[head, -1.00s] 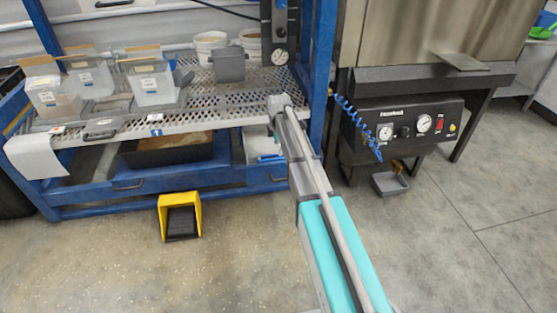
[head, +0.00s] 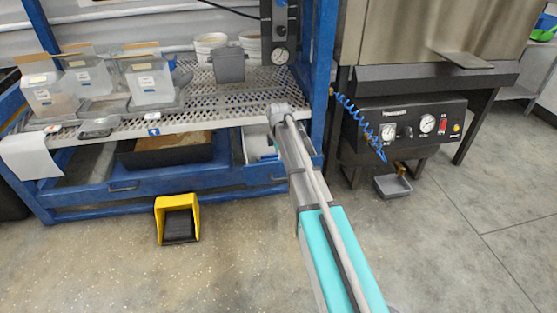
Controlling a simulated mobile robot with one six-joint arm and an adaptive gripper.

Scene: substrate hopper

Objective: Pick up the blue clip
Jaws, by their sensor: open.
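A small blue piece with a white mark (head: 153,131), which looks like the blue clip, is at the front edge of the perforated metal shelf (head: 215,118). It is too small to make out its shape. My arm reaches up from the bottom right, and its far end is at the shelf's front edge, well to the right of the blue piece and apart from it. My gripper's fingers cannot be made out; they are hidden beyond the arm's end.
Clear tubs (head: 152,83) stand on the shelf's left, with a dark grey clip-like piece (head: 97,130) in front. A grey bin (head: 229,66) stands behind. A blue upright (head: 322,75) borders my arm on the right. A yellow pedal (head: 177,219) is on the floor.

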